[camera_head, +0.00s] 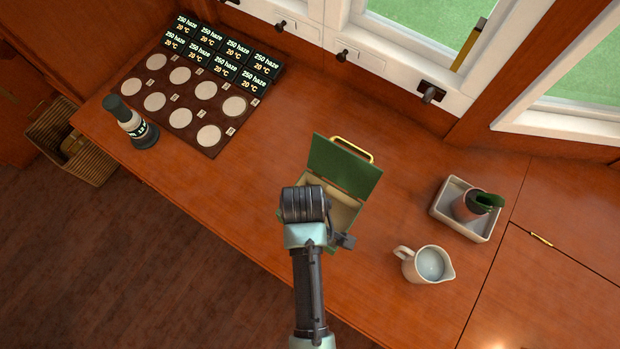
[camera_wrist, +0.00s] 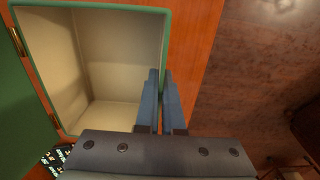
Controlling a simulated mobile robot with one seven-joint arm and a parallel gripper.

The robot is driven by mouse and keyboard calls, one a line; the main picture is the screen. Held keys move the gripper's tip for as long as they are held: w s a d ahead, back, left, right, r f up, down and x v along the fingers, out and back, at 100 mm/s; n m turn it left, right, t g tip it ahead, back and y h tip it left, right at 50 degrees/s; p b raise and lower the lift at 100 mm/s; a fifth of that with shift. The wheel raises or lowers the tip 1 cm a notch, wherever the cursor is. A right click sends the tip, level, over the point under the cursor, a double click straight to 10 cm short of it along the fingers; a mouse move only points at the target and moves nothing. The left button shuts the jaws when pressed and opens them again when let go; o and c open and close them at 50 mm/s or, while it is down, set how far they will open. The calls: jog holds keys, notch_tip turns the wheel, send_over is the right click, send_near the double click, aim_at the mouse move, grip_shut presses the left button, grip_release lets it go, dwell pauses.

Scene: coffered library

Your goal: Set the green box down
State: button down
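The green box (camera_head: 345,168) is in the middle of the head view, over the wooden counter. Its lid stands open towards the window, with a brass handle on its edge, and its beige inside looks empty. In the wrist view the open green box (camera_wrist: 105,8) fills the upper left, lid to the left. My gripper (camera_wrist: 162,76) has its two fingers close together on either side of the box's right wall, gripping it. In the head view my arm hides the near part of the box. I cannot tell whether its base touches the counter.
The counter (camera_head: 235,190) is clear left of the box. At right are a white jug (camera_head: 427,264) and a tray (camera_head: 449,214) holding a cup-like thing.

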notch_tip(320, 180, down, 8)
jog(key=shift+b, duration=1)
jog(key=shift+f, duration=0.1)
jog(key=c, duration=1)
grip_release()
jog(key=shift+c, duration=0.2)
